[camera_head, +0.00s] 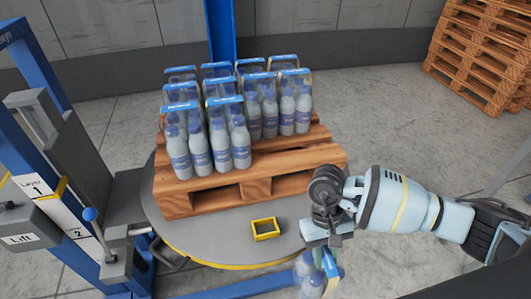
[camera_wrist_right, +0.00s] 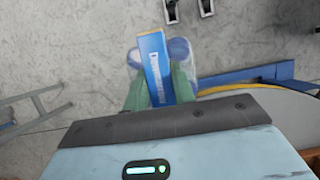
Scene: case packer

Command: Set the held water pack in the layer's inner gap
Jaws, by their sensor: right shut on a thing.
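The held water pack (camera_head: 308,276) has clear bottles with blue caps and a blue top strip. It hangs from my right gripper (camera_head: 328,238), low in front of the turntable's right front edge. In the right wrist view, the pack's blue lettered strip (camera_wrist_right: 153,62) sits between the two green fingers of the gripper (camera_wrist_right: 160,92). The layer of water packs (camera_head: 208,145) stands upright on a wooden pallet (camera_head: 300,160), covering its left and back parts. Bare planks show at the pallet's front right. Packs hide much of the layer's inside. My left gripper is out of view.
The pallet rests on a round grey turntable (camera_head: 215,235) with a yellow rim. A small yellow frame (camera_head: 265,229) lies on it. A blue lift post with a lever (camera_head: 95,220) stands left. Stacked pallets (camera_head: 485,50) stand back right. Floor between is clear.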

